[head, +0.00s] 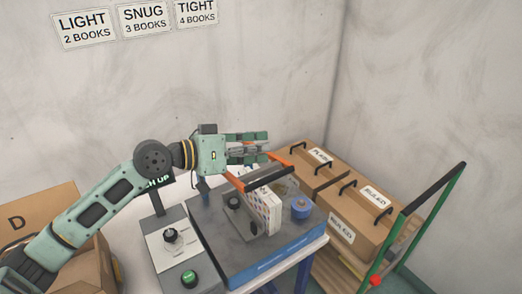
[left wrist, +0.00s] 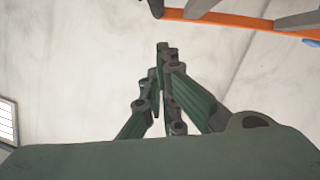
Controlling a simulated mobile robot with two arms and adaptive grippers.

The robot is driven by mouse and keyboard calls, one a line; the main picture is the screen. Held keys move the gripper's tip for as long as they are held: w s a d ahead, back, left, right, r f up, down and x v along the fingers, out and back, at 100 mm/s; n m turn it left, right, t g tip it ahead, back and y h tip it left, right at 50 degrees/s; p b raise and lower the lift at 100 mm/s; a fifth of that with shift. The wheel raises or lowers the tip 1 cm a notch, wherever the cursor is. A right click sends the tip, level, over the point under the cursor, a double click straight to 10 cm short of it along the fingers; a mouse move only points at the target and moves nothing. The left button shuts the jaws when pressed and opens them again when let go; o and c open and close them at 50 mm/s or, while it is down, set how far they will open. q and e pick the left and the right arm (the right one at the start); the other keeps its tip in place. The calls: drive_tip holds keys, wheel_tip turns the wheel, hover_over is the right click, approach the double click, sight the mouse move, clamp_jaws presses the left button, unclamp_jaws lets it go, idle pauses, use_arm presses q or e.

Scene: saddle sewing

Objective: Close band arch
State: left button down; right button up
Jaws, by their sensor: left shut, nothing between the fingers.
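The band arch is an orange frame with a dark bar (head: 270,178) across it, above the grey sewing table (head: 208,232). Its exact opening angle is hard to tell. My left gripper (head: 267,146) is just above and behind the arch, pointing right, shut and empty. In the left wrist view the fingers of my left gripper (left wrist: 163,52) come together at the tips. The orange band arch (left wrist: 235,19) crosses the top right of that view, apart from the fingertips. My right gripper is not in view.
A white patterned block of books (head: 267,211) stands on the table below the arch, beside a blue spool (head: 300,208). A control box (head: 180,248) with a black knob and green button is left. Cardboard boxes (head: 345,205) and a green-railed cart (head: 432,190) are right.

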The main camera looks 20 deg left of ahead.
sight(274, 174)
use_arm(q)
drive_tip(key=f, duration=0.2)
drive_tip(key=s+p, duration=0.1)
drive_tip(key=shift+d+f, duration=0.4)
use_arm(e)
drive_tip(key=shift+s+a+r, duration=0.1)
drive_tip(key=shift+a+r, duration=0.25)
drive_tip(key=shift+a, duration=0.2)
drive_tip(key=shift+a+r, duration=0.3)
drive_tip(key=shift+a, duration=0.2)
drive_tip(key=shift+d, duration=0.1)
use_arm(q)
drive_tip(key=shift+m, duration=0.6)
drive_tip(key=f+b, duration=0.1)
drive_tip(key=d+f+b, duration=0.1)
drive_tip(key=s+f+b, duration=0.1)
drive_tip(key=shift+d+f, duration=0.15)
drive_tip(key=shift+f, duration=0.2)
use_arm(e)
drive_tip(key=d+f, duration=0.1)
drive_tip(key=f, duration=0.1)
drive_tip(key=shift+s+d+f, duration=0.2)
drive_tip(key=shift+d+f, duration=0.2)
